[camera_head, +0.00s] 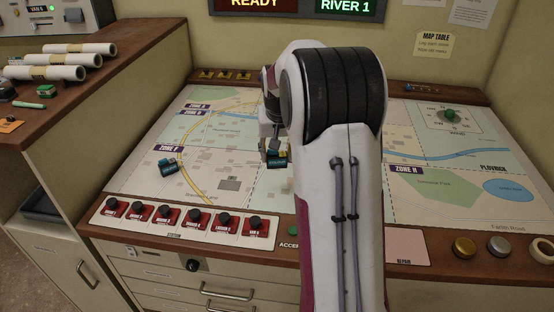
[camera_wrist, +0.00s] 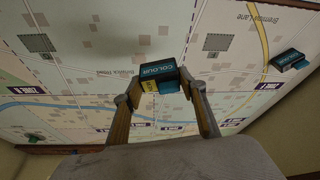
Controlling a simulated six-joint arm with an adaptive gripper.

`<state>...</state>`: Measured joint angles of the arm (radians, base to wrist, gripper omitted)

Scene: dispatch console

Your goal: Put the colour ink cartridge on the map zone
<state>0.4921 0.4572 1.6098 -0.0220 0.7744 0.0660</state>
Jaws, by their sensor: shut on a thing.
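The colour ink cartridge (camera_wrist: 160,72) is a dark block with a teal part, a yellow patch and the word COLOUR. My gripper (camera_wrist: 167,88) is shut on it, with a finger on each side. In the head view the cartridge (camera_head: 277,159) shows at the left of my arm, over the middle of the map (camera_head: 225,130); I cannot tell whether it touches the map. My gripper (camera_head: 270,145) is partly hidden there. A similar dark and teal cartridge (camera_head: 167,167) lies on the map by the ZONE F label; it also shows in the wrist view (camera_wrist: 290,60).
Red switches (camera_head: 183,216) line the console's front edge. A green knob (camera_head: 450,115) stands on the map's right side. Rolled papers (camera_head: 65,60) lie on the left cabinet. My arm hides the map's centre right. Bare map surrounds the held cartridge.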

